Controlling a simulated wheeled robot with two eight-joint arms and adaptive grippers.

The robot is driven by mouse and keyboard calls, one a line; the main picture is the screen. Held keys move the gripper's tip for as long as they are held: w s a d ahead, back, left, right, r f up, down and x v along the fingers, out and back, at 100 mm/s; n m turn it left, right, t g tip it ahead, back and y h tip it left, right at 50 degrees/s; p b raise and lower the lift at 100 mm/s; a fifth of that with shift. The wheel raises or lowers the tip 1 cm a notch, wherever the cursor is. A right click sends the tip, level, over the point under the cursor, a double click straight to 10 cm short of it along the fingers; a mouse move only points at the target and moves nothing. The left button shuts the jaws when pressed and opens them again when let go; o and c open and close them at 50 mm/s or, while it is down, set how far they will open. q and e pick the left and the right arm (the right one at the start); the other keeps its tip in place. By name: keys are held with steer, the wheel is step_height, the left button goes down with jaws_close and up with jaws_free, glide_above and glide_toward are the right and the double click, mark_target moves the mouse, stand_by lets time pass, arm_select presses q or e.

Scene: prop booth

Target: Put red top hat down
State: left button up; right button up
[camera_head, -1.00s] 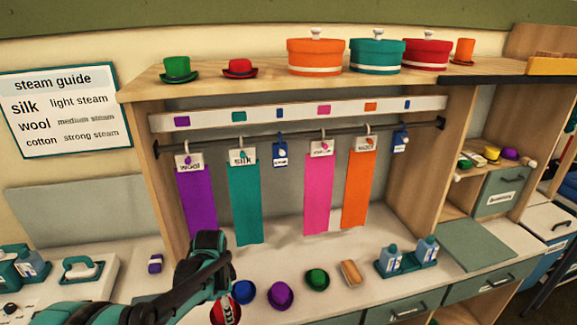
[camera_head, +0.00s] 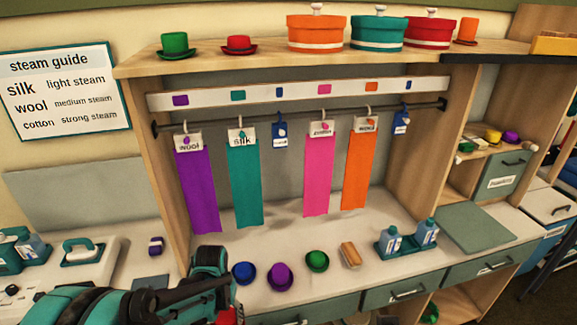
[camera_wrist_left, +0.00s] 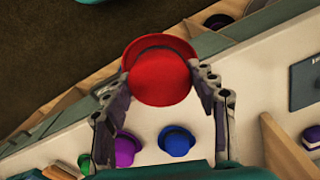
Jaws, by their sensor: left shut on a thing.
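My left gripper (camera_wrist_left: 160,92) is shut on a red hat (camera_wrist_left: 160,78), with a finger on each side of the hat. In the wrist view, the hat's crown faces the camera and its brim shows at the top; it overlaps the counter's front edge. In the head view, my left gripper (camera_head: 222,300) is at the bottom, left of the counter hats, and only a sliver of the red hat (camera_head: 229,316) shows. Its height over the counter is unclear. Another red hat (camera_head: 239,45) sits on the top shelf. My right gripper is not in view.
Blue (camera_head: 243,273), purple (camera_head: 280,277) and green (camera_head: 317,261) hats stand in a row on the counter (camera_head: 330,282), with a brush (camera_head: 350,254) and a bottle caddy (camera_head: 405,242) to their right. Cloth strips hang behind. The counter behind the hats is clear.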

arm_select(q)
steer(key=shift+f+n, duration=0.15)
steer(key=shift+n, duration=0.15)
steer(key=shift+s, duration=0.1)
stand_by(0.5)
